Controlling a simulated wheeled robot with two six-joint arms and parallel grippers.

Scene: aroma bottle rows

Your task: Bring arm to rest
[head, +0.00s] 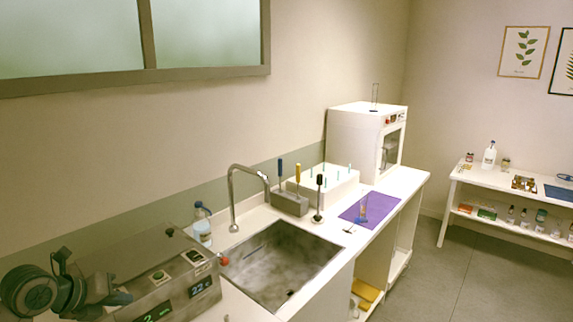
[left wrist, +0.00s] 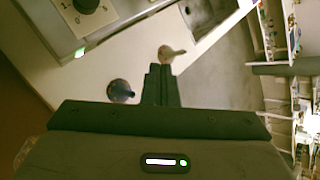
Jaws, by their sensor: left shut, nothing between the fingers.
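My left arm comes in at the lower left of the head view, in front of the grey device. My left gripper (head: 118,299) is small and dark there, at the device's front left. In the left wrist view its two dark fingers (left wrist: 160,70) are together, with nothing between them. They are over the white counter, with a dark bluish round item (left wrist: 122,90) to their left and a pale item (left wrist: 171,52) just past their tips. I cannot tell whether the fingers touch either one. My right gripper is not in view.
The grey device (head: 150,270) with lit displays stands beside the sink (head: 280,262). A tap (head: 233,190), a capped bottle (head: 202,225), a tool holder (head: 290,204) and a purple mat (head: 370,208) are along the counter. A side table (head: 475,178) stands at right; the floor between is clear.

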